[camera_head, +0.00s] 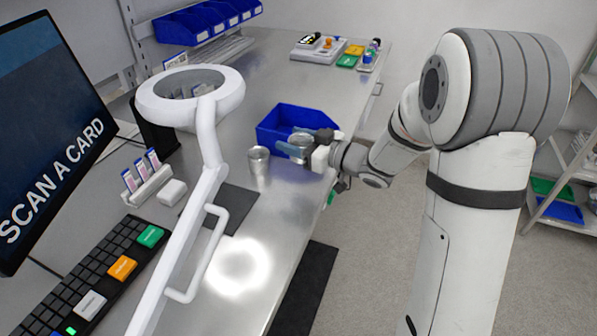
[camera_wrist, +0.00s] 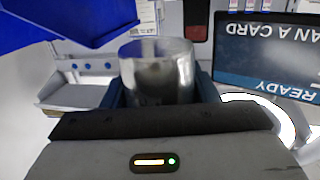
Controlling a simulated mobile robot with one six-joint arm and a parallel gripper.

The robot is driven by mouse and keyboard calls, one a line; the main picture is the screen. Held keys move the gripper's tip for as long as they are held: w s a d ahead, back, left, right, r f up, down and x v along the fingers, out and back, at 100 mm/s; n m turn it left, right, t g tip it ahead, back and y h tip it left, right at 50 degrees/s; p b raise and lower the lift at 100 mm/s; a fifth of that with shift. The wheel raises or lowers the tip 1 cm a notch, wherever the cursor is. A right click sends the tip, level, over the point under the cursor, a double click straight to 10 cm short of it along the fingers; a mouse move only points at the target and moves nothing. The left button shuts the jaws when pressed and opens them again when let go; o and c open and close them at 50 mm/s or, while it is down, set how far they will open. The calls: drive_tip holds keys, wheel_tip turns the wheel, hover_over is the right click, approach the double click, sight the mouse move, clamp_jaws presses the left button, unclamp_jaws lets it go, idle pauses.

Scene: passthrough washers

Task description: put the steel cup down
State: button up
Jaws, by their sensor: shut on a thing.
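The steel cup (camera_wrist: 158,72) is between the two fingers of my gripper (camera_wrist: 158,92) in the wrist view, with its rim toward the top of that picture. In the head view my gripper (camera_head: 301,146) is shut on the cup (camera_head: 300,139), near the right edge of the steel bench (camera_head: 290,82) and in front of the blue bin (camera_head: 273,137). The fingers hide part of the cup. I cannot tell how far its base is above the bench.
A white ring-headed arm (camera_head: 207,140) rises at the left, near a keyboard (camera_head: 95,280) and a screen (camera_head: 45,130). A dark mat (camera_head: 222,208) lies nearer.

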wheel_tip(320, 180, down, 7)
drive_tip(key=shift+f, duration=0.15)
idle(0.4)
drive_tip(key=shift+f+b, duration=0.2)
drive_tip(key=shift+b, duration=0.1)
drive_tip(key=o, duration=0.6)
drive_tip(key=shift+f, duration=0.1)
drive_tip(key=o, duration=0.5)
drive_tip(key=shift+r, duration=0.2)
